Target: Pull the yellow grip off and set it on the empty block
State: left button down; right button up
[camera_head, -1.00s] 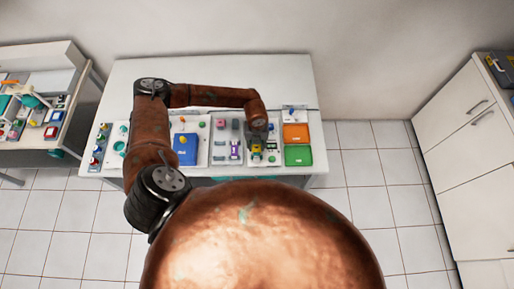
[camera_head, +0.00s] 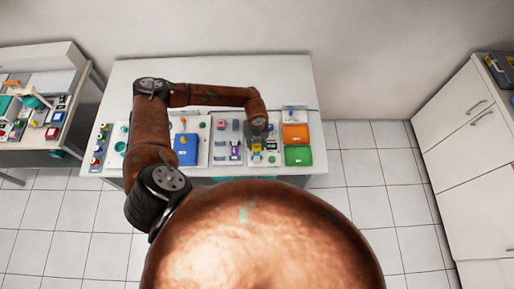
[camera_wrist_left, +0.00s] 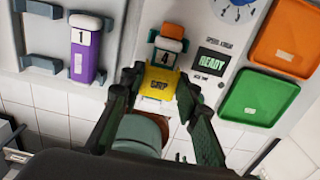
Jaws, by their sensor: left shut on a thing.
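The yellow grip (camera_wrist_left: 159,83), marked GRIP, sits below a dark block marked 4 (camera_wrist_left: 164,58) with an orange-and-white top. The two look joined or touching. My left gripper (camera_wrist_left: 157,88) has one finger on each side of the yellow grip and is shut on it. A grey-green rounded part (camera_wrist_left: 140,134) lies nearer the camera between the fingers. In the head view the yellow grip (camera_head: 257,148) shows small under my left wrist. A purple block marked 1 (camera_wrist_left: 83,55) sits in a grey holder at left. I cannot tell which block is the empty one. My right gripper is not in view.
A READY display (camera_wrist_left: 212,62) stands just right of the grip. An orange tray (camera_wrist_left: 285,38) and a green tray (camera_wrist_left: 257,98) lie farther right. Empty grey brackets (camera_wrist_left: 40,64) are at left. A blue box (camera_head: 186,149) lies left on the table.

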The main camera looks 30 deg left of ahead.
pick_arm(q)
jog(key=shift+r+p, duration=0.7)
jog(key=shift+r, duration=0.4)
dwell(0.3)
jog(key=shift+r+p, duration=1.3)
jog(key=shift+r, duration=0.55)
